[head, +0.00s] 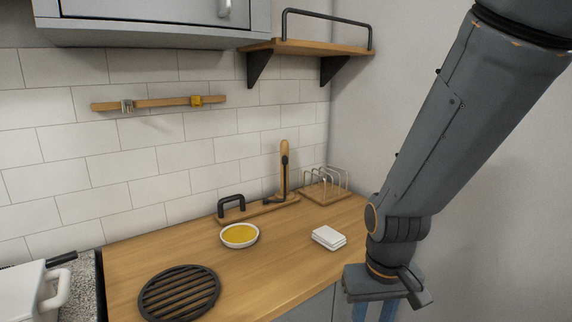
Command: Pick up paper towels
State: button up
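A small stack of white folded sheets, which look like the paper towels (328,237), lies flat on the wooden counter (270,262) near its right front edge. My gripper (373,312) is at the bottom right, in front of and to the right of the stack, apart from it. Its two blue fingers point down with a gap between them. Their tips are cut off by the bottom edge, and I see nothing held between them.
A white bowl with yellow contents (240,235) and a round black grate (180,292) sit left of the stack. Behind are a wooden stand with a black handle (284,170) and a wire rack (325,185). A white pot (25,290) stands far left. A shelf (315,47) hangs above.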

aim_at(331, 238)
jog(key=k, duration=0.55)
jog(key=z, duration=0.65)
jog(key=i, duration=1.3)
jog(key=u, duration=0.1)
